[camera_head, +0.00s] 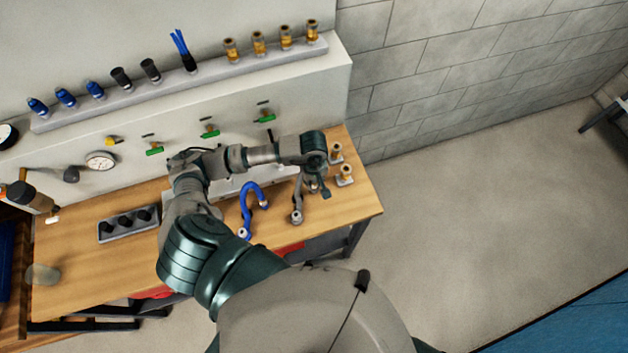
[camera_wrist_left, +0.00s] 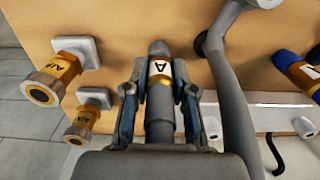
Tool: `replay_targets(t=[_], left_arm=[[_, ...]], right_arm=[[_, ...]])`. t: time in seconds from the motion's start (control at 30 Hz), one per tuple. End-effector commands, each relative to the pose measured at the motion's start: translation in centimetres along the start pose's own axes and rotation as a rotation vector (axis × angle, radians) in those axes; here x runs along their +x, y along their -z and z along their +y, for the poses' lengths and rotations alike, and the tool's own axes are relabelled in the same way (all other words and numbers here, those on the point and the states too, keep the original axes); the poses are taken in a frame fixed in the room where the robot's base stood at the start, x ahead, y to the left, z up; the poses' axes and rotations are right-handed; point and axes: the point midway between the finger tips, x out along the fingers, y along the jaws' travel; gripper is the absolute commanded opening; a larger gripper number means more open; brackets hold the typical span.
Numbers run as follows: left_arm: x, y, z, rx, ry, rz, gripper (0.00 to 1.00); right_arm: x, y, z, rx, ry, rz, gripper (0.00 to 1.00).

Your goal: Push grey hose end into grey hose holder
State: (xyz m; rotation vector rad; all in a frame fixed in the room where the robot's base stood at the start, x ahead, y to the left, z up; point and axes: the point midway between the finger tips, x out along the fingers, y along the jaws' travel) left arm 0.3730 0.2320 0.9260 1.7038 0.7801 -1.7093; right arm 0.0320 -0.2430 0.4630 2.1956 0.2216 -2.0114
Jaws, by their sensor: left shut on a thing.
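My left gripper (camera_head: 317,188) is over the right end of the wooden workbench. In the left wrist view its two fingers (camera_wrist_left: 158,100) are shut on the grey hose end (camera_wrist_left: 159,66), which has a white label reading A and a gold band. The grey hose (camera_head: 297,213) curves beside the gripper, and it also shows in the left wrist view (camera_wrist_left: 226,80). Two brass fittings on pale square bases, a nearer one (camera_wrist_left: 53,76) and a smaller one (camera_wrist_left: 82,124), stand apart from the held end. I cannot tell which is the grey hose holder. My right gripper is out of view.
A blue hose (camera_head: 247,205) lies left of the grey hose. A dark tray (camera_head: 128,223) sits on the bench's left part. A wall ledge (camera_head: 205,78) carries blue, black and brass fittings. Gauges and green-handled valves are below it. Open floor lies right of the bench.

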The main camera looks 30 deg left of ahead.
Motion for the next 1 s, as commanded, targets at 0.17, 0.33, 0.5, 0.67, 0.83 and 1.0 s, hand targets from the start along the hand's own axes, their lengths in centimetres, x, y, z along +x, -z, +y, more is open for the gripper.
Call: replay_targets(t=[0.17, 0.33, 0.5, 0.67, 0.83, 1.0], left_arm=[[0.4, 0.0, 0.0, 0.0, 0.0, 0.0, 0.0], [0.5, 0.0, 0.0, 0.0, 0.0, 0.0, 0.46], [0.5, 0.0, 0.0, 0.0, 0.0, 0.0, 0.55], [0.4, 0.0, 0.0, 0.0, 0.0, 0.0, 0.55], [-1.0, 0.1, 0.1, 0.0, -0.003, 0.001, 0.55], [-4.5, 0.2, 0.1, 0.0, -0.006, 0.003, 0.55]], right_arm=[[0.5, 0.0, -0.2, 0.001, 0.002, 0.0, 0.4], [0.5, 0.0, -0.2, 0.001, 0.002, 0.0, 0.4], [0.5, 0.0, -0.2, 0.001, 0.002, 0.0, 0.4], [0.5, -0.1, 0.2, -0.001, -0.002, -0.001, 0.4], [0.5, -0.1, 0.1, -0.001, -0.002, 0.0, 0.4], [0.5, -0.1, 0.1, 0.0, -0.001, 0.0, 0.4]])
